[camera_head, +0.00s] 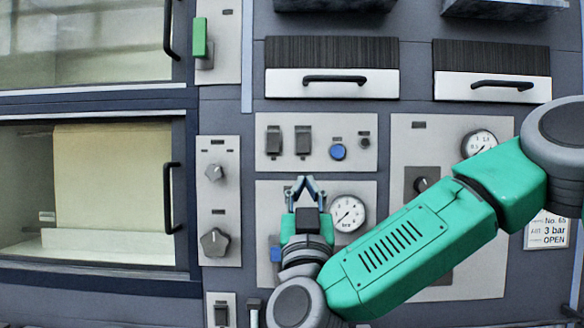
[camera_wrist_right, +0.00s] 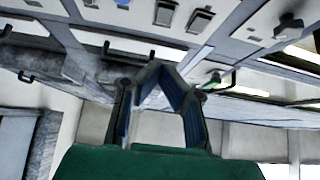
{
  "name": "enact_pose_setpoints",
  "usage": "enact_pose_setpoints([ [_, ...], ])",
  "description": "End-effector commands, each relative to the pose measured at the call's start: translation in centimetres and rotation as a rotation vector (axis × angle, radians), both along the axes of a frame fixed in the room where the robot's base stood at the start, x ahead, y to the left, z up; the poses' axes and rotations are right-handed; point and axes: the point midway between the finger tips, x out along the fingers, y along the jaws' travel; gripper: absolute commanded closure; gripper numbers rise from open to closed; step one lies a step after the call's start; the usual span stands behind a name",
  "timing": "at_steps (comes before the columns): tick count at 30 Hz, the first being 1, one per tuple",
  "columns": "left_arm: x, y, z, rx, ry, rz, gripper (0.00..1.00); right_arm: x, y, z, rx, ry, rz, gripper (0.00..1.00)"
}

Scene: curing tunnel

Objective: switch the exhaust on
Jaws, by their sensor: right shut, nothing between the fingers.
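My right gripper (camera_head: 306,181) is shut and empty in front of the panel, its fingertips pointing up, just below the two dark rocker switches. The left rocker (camera_head: 273,140) and right rocker (camera_head: 303,140) sit side by side on a grey plate (camera_head: 350,123). Another rocker (camera_head: 221,312) is at the bottom left. My left gripper is out of view.
A blue button (camera_head: 337,151) is right of the rockers. A gauge (camera_head: 348,213) is beside the gripper. A green lever (camera_head: 200,38) is at upper left, above two knobs (camera_head: 214,242). Drawers with black handles (camera_head: 335,79) are above. My right forearm covers the lower right panel.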

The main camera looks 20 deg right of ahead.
Motion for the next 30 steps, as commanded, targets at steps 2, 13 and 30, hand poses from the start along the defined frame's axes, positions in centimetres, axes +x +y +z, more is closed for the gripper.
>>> enact_pose_setpoints([
  [2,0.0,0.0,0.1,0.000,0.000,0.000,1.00,0.0,0.1,0.0,-0.002,0.002,0.001,1.00],
  [13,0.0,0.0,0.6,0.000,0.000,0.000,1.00,1.6,-0.3,1.2,-0.001,0.004,0.001,1.00],
  [30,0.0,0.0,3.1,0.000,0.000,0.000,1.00,10.3,-2.8,5.7,-0.002,0.007,0.002,1.00],
])
